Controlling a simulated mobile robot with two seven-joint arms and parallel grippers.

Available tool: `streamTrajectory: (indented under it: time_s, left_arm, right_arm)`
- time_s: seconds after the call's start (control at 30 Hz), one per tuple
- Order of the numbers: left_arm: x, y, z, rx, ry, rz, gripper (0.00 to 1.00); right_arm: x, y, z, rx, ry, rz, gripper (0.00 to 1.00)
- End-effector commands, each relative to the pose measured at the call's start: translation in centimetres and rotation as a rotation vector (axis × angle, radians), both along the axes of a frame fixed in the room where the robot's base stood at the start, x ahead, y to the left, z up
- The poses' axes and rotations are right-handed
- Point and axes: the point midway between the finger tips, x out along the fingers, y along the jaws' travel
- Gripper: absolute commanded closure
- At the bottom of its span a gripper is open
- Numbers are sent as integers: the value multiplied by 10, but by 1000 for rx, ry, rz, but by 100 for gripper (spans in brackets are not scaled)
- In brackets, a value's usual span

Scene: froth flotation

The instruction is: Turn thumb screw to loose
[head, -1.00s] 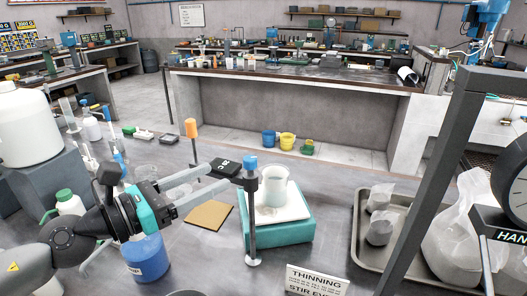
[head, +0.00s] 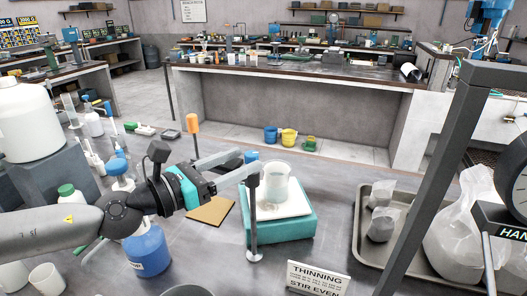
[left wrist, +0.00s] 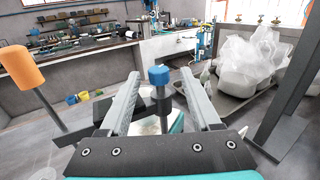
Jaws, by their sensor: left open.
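The thumb screw looks to be the blue knob (head: 252,156) on the dark clamp of an upright metal stand (head: 252,220); fingers partly hide it in the head view. In the left wrist view the blue knob (left wrist: 158,75) stands upright between the fingers. My left gripper (head: 249,161) is open, its fingertips on either side of the knob. The left wrist view shows the two fingers (left wrist: 160,80) with gaps beside the knob, so they look apart from it. My right gripper is not in view.
A beaker (head: 275,184) stands on a teal-sided hotplate or scale (head: 285,229) just right of the stand. An orange-topped post (head: 192,123) rises behind my arm. A blue bottle (head: 147,252), a metal tray (head: 360,225) with bags and a dark upright frame (head: 440,180) flank the area.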

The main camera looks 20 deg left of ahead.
Motion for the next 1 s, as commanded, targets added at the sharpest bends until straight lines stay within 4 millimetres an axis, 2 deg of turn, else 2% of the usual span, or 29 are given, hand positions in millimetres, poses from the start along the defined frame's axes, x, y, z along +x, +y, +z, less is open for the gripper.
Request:
streamTrajectory:
  time_s: [0.4, 0.67, 1.0]
  left_arm:
    - [14, -5, 1, 8, -2, 4, 36]
    - [23, -5, 2, 3, 0, 15, 36]
    - [36, -15, 2, 3, 0, 5, 36]
  right_arm:
    - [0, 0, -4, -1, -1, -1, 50]
    - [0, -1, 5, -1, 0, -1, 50]
    - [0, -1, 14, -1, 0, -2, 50]
